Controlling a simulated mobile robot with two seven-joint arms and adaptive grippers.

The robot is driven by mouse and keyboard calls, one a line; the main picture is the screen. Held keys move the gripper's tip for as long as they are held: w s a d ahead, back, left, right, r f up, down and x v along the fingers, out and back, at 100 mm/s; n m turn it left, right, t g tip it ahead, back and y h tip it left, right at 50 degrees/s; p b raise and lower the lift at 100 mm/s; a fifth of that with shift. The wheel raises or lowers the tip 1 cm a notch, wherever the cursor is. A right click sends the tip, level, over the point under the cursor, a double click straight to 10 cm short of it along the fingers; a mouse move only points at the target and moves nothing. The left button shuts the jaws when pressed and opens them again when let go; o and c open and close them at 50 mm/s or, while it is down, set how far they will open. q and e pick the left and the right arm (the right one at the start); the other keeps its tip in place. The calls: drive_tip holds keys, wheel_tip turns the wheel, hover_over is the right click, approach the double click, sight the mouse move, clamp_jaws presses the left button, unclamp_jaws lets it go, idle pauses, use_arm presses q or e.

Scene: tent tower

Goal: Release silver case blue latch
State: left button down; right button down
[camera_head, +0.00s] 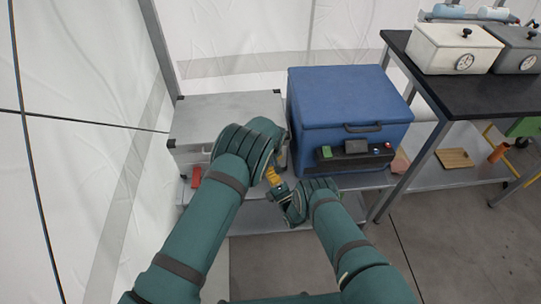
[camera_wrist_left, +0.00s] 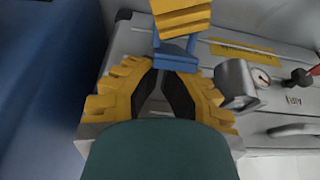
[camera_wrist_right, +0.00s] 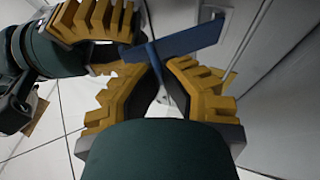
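The silver case (camera_head: 225,112) stands at the left, its front largely hidden by my left arm; its front face shows in the left wrist view (camera_wrist_left: 135,45). I cannot make out a blue latch on it. A blue T-shaped piece (camera_wrist_right: 190,40) is between my grippers, in front of the case. My right gripper (camera_wrist_right: 156,66) is shut on its stem. My left gripper (camera_wrist_left: 165,70) is at one end of its crossbar, fingertips drawn together and apparently shut on it. The piece also shows in the left wrist view (camera_wrist_left: 177,58).
A blue cooler (camera_head: 345,95) stands close right of the case. A red part (camera_head: 196,176) sits at the case's lower left. A small gauge (camera_wrist_left: 262,78) and a handle (camera_wrist_left: 295,130) are on the case front. A black-topped table (camera_head: 440,85) is at the right.

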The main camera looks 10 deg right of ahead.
use_arm(q)
drive_tip(key=shift+s+f, duration=0.2)
drive_tip(key=shift+f, duration=0.05)
use_arm(e)
drive_tip(key=c, duration=1.1)
unclamp_jaws()
drive_tip(key=shift+w+r, duration=0.2)
drive_tip(key=shift+r, duration=0.1)
drive_tip(key=shift+s+d+f, duration=0.1)
